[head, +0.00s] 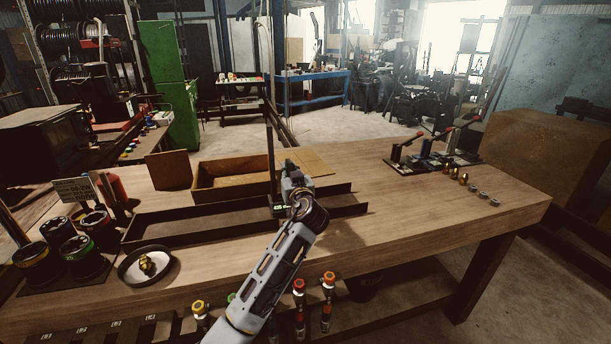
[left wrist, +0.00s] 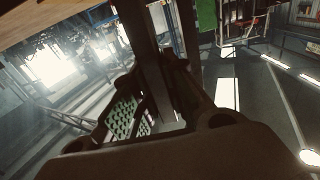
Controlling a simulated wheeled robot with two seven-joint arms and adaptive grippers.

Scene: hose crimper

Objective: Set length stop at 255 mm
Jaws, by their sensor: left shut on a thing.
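A long dark rail or tray (head: 165,234) lies across the bench. The length stop (head: 279,209), a dark block with a small lit green readout, sits on it; the digits are too small to read. A thin dark post (head: 271,160) stands up beside it. My left gripper (head: 291,181) is over the stop, shut on a part that its own fingers mostly hide, seemingly the stop. In the left wrist view a dark upright bar (left wrist: 142,35) runs up from between the fingers, and a green gridded pad (left wrist: 122,112) shows. My right gripper is out of view.
An open wooden box (head: 232,186) stands behind the rail. A white dish with brass fittings (head: 147,264) and several dark spools (head: 76,249) are at the left. A lever fixture (head: 425,160) and small fittings (head: 470,187) are at the right. The bench's right front is clear.

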